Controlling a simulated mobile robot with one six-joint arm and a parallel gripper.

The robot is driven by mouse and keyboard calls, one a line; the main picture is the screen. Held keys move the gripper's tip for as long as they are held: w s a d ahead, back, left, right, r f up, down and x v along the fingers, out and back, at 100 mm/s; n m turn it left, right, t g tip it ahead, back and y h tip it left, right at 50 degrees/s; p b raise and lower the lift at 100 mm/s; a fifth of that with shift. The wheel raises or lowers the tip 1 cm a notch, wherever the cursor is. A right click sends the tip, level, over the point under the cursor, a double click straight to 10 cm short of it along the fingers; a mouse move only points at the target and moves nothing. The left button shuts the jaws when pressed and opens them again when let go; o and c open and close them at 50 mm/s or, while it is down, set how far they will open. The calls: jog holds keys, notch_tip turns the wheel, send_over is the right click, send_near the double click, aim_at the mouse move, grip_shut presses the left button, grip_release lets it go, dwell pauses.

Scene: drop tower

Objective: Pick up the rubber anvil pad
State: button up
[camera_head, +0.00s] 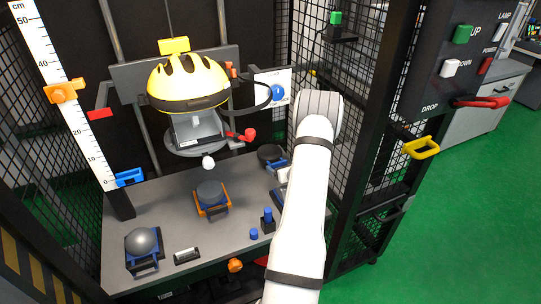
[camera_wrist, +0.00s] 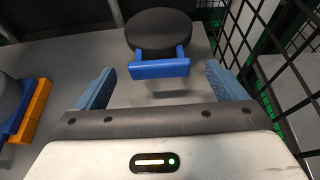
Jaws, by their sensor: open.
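A round black pad (camera_wrist: 160,32) with a blue handle (camera_wrist: 158,68) looks like the rubber anvil pad. It lies flat on the grey bench near the mesh wall. In the head view the pad (camera_head: 269,153) shows at the bench's right side, partly hidden by my arm. My gripper (camera_wrist: 162,82) is open and empty. Its two blue fingers stand apart, left and right of the handle, which lies just ahead between them. I see no contact with the handle. In the head view my gripper is mostly hidden by the arm.
A grey-topped disc with an orange handle (camera_head: 211,194) and a dome with a blue base (camera_head: 144,242) sit on the bench (camera_head: 180,215). Blue pegs (camera_head: 267,216) stand nearby. A yellow helmet (camera_head: 188,82) hangs above. Black wire mesh (camera_wrist: 285,45) is close at right.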

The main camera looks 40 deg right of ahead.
jog(key=shift+w+d+f, duration=0.1)
jog(key=shift+w+f, duration=0.1)
jog(key=shift+w, duration=0.2)
jog(key=shift+r, duration=0.1)
jog(key=c, duration=1.3)
